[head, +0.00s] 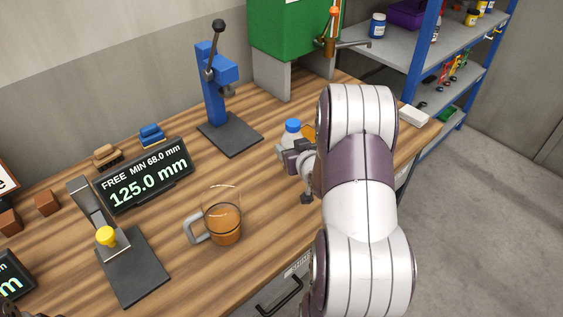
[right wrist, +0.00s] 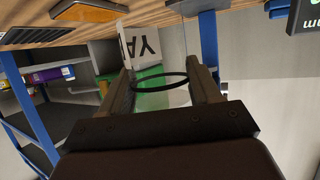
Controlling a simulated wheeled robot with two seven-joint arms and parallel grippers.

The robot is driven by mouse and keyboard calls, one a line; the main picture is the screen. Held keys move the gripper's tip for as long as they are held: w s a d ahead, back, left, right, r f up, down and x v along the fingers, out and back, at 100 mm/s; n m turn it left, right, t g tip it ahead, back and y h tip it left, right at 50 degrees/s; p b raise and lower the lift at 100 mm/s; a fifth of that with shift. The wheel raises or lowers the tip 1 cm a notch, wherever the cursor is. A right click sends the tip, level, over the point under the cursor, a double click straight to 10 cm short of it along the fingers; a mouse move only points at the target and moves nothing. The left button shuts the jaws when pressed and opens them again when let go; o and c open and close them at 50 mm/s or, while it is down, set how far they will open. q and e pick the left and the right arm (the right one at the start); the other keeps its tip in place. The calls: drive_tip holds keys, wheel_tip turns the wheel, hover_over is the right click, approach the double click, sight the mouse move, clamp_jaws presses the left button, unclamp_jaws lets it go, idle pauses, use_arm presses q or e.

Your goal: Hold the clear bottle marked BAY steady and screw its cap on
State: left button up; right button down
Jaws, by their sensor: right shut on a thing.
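A small clear bottle with a blue top (head: 293,126) stands on the wooden bench in the head view, in the middle, partly behind my right arm. My right gripper (head: 296,158) is shut on its body from the near side. In the right wrist view, which is upside down, the see-through bottle with a dark ring (right wrist: 160,82) sits between the two fingers (right wrist: 168,92). A white label (right wrist: 158,42) beside it shows the letters YA, part of its word. Whether the blue top is a screwed or loose cap cannot be told. My left gripper is not clearly in view.
A glass mug (head: 222,222) of brown liquid stands at front centre. A blue press (head: 215,90) is behind left, with a display (head: 145,175) and a black stand (head: 135,265) further left. A green machine (head: 290,45) and blue shelving (head: 425,50) are at the back.

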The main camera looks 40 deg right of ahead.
drive_tip(key=w+f, duration=0.1)
drive_tip(key=w+a+f, duration=0.1)
drive_tip(key=w, duration=0.1)
drive_tip(key=shift+a, duration=0.2)
wheel_tip(320, 180, down, 4)
drive_tip(key=shift+f+p, duration=0.1)
drive_tip(key=shift+p, duration=0.2)
drive_tip(key=shift+f, duration=0.15)
drive_tip(key=shift+c, duration=1.1)
unclamp_jaws()
